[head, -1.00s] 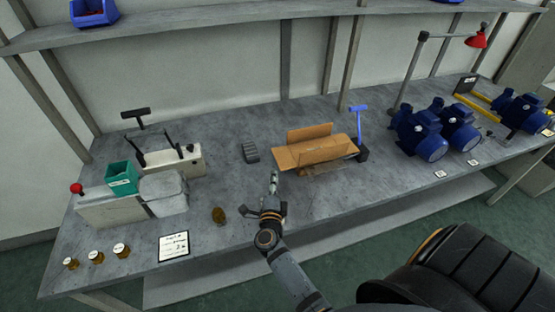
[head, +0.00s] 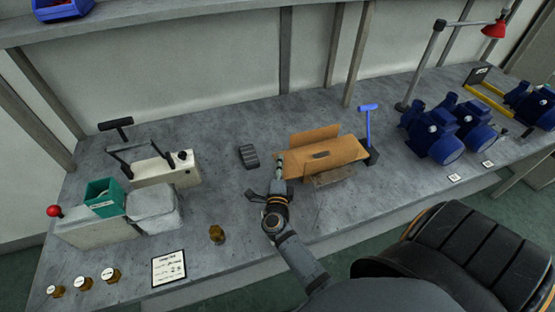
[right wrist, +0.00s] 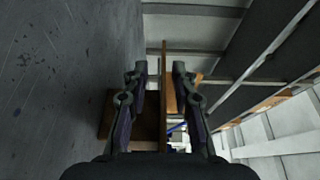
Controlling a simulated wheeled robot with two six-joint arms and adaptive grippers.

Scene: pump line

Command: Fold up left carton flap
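The brown carton (head: 346,152) lies on the grey bench, open, with its back flap (head: 313,138) standing up and its front flap (head: 330,178) hanging toward the front. Its left flap (head: 289,166) sticks out on the left side, partly hidden by my right gripper (head: 279,172). My right gripper is at the outer end of that flap. In the right wrist view my fingers (right wrist: 160,75) are apart, with a thin brown cardboard edge (right wrist: 163,110) between them. I cannot tell whether they touch it. My left gripper is not in view.
A blue-handled tool (head: 367,125) stands close to the carton's right end. A dark grey ribbed block (head: 248,156) lies to its left. Blue pumps (head: 437,138) stand at the right, a green bin (head: 103,198) at the left.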

